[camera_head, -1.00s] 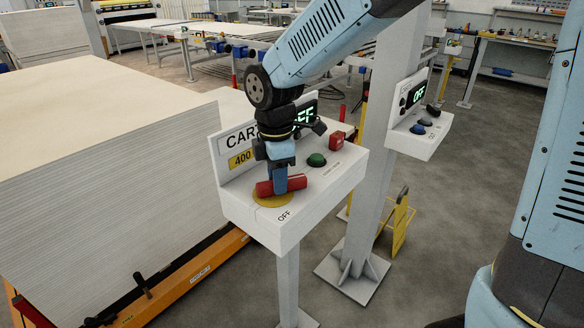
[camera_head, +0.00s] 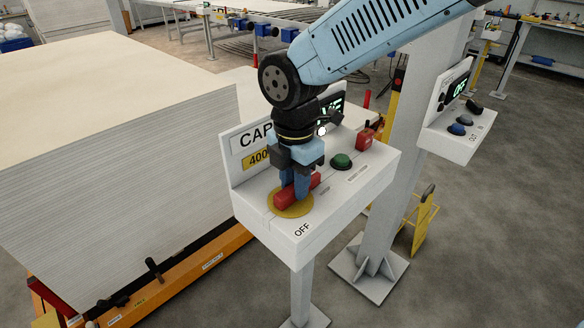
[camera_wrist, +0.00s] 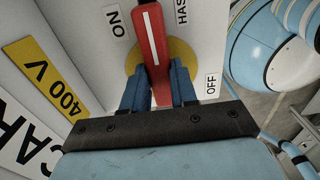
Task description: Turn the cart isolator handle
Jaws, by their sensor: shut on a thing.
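The red isolator handle (camera_head: 284,198) sits on a round yellow plate (camera_head: 296,211) on the white cart panel (camera_head: 250,208). My gripper (camera_head: 294,190) points down and is shut on the handle, one blue finger on each side. The wrist view shows the red handle (camera_wrist: 148,38) with a white stripe, between the ON label (camera_wrist: 115,20) and a partly cut-off HAS label (camera_wrist: 181,14). The OFF label (camera_wrist: 211,86) is to the right. The lit green display (camera_head: 335,108) is partly hidden by my wrist; its visible letters look like VE.
A green button (camera_head: 341,160) and a red block (camera_head: 365,140) sit right of the handle on the panel. A large stack of boards (camera_head: 120,175) stands at left. A grey post (camera_head: 385,190) with a second control box (camera_head: 450,143) stands at right.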

